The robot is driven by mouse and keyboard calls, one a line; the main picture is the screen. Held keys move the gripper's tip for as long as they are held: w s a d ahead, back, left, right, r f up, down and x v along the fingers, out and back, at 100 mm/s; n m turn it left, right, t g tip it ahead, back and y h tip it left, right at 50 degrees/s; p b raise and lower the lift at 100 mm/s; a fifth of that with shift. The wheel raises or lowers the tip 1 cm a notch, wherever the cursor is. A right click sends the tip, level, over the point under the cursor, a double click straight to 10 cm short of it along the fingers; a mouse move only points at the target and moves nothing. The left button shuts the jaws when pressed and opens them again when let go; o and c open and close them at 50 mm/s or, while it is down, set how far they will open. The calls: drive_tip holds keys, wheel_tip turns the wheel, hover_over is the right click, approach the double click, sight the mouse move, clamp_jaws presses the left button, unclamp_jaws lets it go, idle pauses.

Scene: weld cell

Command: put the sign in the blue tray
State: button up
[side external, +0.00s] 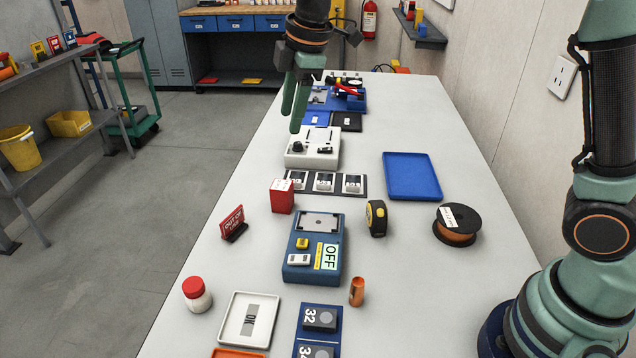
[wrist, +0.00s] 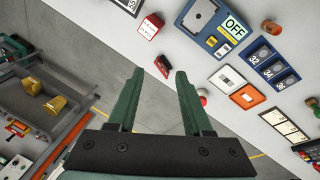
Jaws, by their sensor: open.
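The red sign (side external: 233,220), lettered "OUT OF" in white on its face, stands on a dark foot near the left edge of the table. In the wrist view the sign (wrist: 162,67) shows between my fingertips, some way beyond them. The blue tray (side external: 411,176) lies flat and empty on the right half of the table. My gripper (side external: 291,121) hangs in the air well above the table, farther back than the sign, and it is open and empty. In the wrist view my gripper (wrist: 160,73) shows both green fingers apart. The blue tray is out of the wrist view.
A tape measure (side external: 376,218) and a wire spool (side external: 457,225) sit in front of the tray. A red-capped bottle (side external: 196,294) stands near the left edge.

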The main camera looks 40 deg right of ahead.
drive_tip(key=w+a+f+n+g, duration=0.1)
drive_tip(key=w+a+f+n, duration=0.4)
drive_tip(key=a+f, duration=0.1)
drive_tip(key=n, duration=0.4)
approach(232, 214)
drive_tip(key=shift+g, duration=0.4)
drive_tip(key=f, duration=0.3)
drive_tip(key=w+f, duration=0.1)
drive_tip(key=f, duration=0.6)
drive_tip(key=shift+w+a, duration=0.4)
clamp_jaws()
